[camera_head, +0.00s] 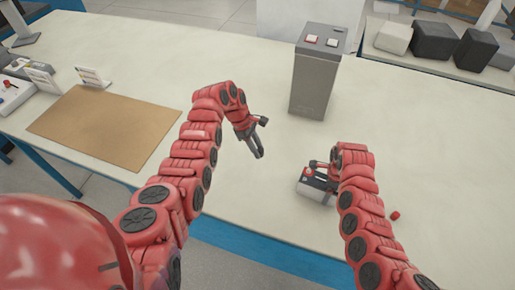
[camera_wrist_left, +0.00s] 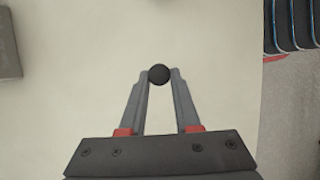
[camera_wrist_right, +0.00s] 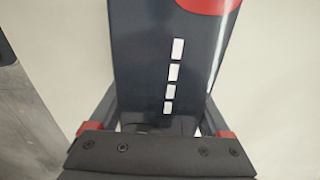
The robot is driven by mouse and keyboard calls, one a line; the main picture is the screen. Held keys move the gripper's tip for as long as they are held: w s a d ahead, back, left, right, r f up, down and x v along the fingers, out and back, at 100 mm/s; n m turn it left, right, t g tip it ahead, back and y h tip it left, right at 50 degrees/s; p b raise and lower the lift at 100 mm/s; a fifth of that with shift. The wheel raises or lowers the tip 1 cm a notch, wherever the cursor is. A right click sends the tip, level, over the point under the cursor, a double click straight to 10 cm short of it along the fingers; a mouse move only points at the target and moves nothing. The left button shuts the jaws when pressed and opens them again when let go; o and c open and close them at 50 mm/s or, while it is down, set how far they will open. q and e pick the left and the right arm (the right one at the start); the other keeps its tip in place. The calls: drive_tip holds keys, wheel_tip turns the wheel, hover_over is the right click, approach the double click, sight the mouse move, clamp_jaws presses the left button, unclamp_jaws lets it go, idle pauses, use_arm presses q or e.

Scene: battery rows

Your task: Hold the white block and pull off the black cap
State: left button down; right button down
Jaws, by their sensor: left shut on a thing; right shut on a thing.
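My left gripper (camera_head: 258,153) is over the table, left of the block. In the left wrist view its fingertips are shut on a small round black cap (camera_wrist_left: 159,74), with bare table below. My right gripper (camera_head: 318,165) is at the block (camera_head: 316,188) near the table's front edge. In the right wrist view the block (camera_wrist_right: 165,60) is dark grey with a row of white marks and a red patch, between the fingers; their tips are hidden. In the head view the block shows light and dark faces. The cap is apart from the block.
A small red cap (camera_head: 395,215) lies on the table right of my right arm. A tall grey box (camera_head: 314,80) with red and white buttons stands behind. A brown mat (camera_head: 105,125) lies at left. The table (camera_head: 260,200) between is clear.

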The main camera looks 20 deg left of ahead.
use_arm(q)
drive_tip(key=shift+r, duration=0.8)
drive_tip(key=shift+r, duration=2.3)
use_arm(e)
unclamp_jaws()
drive_tip(key=shift+r, duration=0.15)
wheel_tip(320, 180, up, 12)
drive_tip(key=shift+f, duration=0.1)
